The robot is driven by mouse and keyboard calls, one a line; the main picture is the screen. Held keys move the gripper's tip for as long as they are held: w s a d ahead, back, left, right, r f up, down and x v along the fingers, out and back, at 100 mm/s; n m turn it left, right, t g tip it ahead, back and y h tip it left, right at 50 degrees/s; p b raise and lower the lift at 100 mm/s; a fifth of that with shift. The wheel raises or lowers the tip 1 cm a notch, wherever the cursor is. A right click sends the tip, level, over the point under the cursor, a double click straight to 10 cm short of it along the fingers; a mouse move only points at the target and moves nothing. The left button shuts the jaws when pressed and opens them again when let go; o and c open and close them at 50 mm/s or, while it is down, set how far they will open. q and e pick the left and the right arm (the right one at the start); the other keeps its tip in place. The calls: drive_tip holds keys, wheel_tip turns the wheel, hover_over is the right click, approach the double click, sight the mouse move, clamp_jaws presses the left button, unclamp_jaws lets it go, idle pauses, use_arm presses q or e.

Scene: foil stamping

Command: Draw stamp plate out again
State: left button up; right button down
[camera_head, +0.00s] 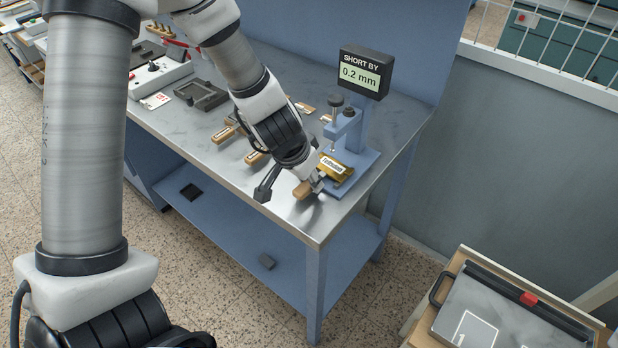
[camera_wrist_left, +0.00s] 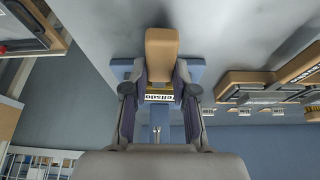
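The stamp plate is a brass-coloured block with a white label (camera_head: 332,167) and a short wooden handle (camera_head: 302,192). It lies on the blue base of the gauge (camera_head: 358,172), under its stylus; I cannot tell how far in it sits. My left gripper (camera_head: 309,181) reaches down over the handle. In the left wrist view the handle (camera_wrist_left: 162,48) stands between my two fingers (camera_wrist_left: 160,85), which appear closed against its sides. Part of the label shows behind them. The display (camera_head: 362,73) reads "SHORT BY 0.2 mm". My right gripper is not in view.
A dark grey frame (camera_head: 203,95) sits further back. The table's front corner is close. A case (camera_head: 500,312) stands at lower right.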

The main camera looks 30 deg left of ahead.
sight(325, 169)
use_arm(q)
clamp_jaws()
drive_tip(key=shift+w, duration=0.1)
drive_tip(key=shift+w+d+p, duration=0.15)
drive_tip(key=shift+w+p, duration=0.9)
drive_tip(key=shift+w, duration=1)
drive_tip(key=shift+w+r, duration=0.15)
